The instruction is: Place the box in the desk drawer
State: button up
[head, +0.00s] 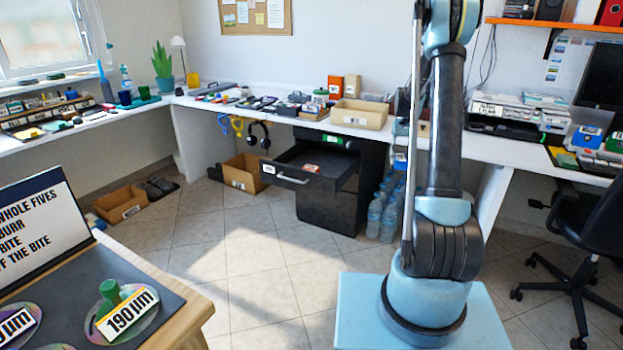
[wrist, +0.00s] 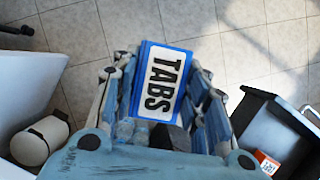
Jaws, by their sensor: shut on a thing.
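A blue box (wrist: 145,60) with a white label reading TABS is held between the fingers of my gripper (wrist: 163,78) in the wrist view. The desk drawer (head: 308,165) is pulled open from the black cabinet under the desk. It also shows at the right of the wrist view (wrist: 262,125), to the right of my gripper and apart from the box. A small red-and-white item (head: 311,168) lies in the drawer. In the head view my arm rises out of the top of the picture. A small blue labelled patch beside the arm may be the held box; I cannot tell.
Several water bottles (head: 384,212) stand on the floor right of the black cabinet (head: 330,205). The white desk (head: 300,121) carries a cardboard tray (head: 360,115) and several small items. An office chair (head: 590,225) stands at the right. The tiled floor before the drawer is clear.

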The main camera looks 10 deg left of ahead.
aim_at(332, 173)
jog(key=z, duration=0.9)
jog(key=k, duration=0.95)
jog(key=u, duration=0.85)
jog(key=i, duration=1.15)
